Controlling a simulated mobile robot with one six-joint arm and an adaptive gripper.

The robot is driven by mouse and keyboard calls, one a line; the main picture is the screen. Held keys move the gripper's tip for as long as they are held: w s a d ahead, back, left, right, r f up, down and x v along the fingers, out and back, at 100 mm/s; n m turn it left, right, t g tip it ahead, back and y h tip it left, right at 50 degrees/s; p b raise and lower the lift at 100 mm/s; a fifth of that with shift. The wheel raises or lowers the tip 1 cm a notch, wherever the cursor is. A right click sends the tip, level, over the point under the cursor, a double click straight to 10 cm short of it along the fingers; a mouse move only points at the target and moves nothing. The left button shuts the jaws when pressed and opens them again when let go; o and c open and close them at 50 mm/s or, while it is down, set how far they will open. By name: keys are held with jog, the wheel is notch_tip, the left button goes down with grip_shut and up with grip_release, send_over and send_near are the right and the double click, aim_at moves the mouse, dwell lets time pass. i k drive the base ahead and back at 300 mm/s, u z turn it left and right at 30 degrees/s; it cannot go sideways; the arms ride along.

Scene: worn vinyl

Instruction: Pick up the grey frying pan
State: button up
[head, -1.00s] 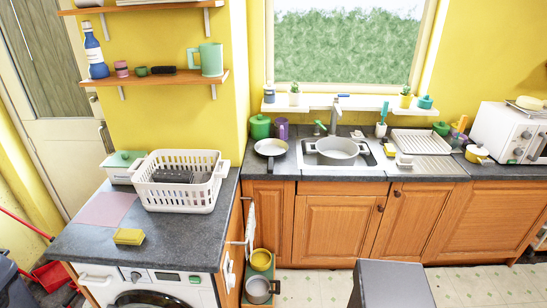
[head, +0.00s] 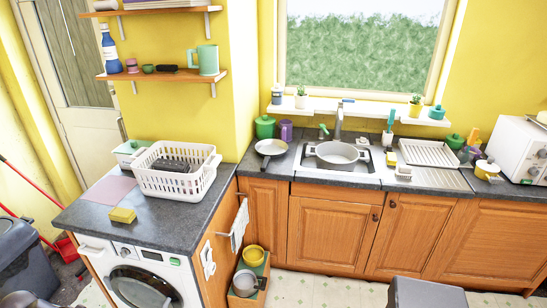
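A shallow frying pan (head: 271,147) with a pale grey inside and a dark handle rests on the dark worktop (head: 262,165), just left of the sink. Its handle points down toward the front edge of the worktop. A deeper grey pot (head: 338,154) with two side handles sits in the sink. Another grey pan (head: 245,284) sits low in a box on the floor, partly hidden. My gripper is not in the head view.
A white basket (head: 176,172) and a yellow sponge (head: 122,215) are on the left worktop above the washing machine (head: 140,280). A green canister (head: 265,127) and a purple mug stand close behind the frying pan. A tap (head: 339,122) rises behind the sink.

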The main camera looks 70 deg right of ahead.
aim_at(271, 148)
jog(key=u, duration=0.15)
jog(key=k, duration=0.4)
jog(key=z, duration=2.35)
jog(key=i, duration=1)
jog(key=z, duration=0.1)
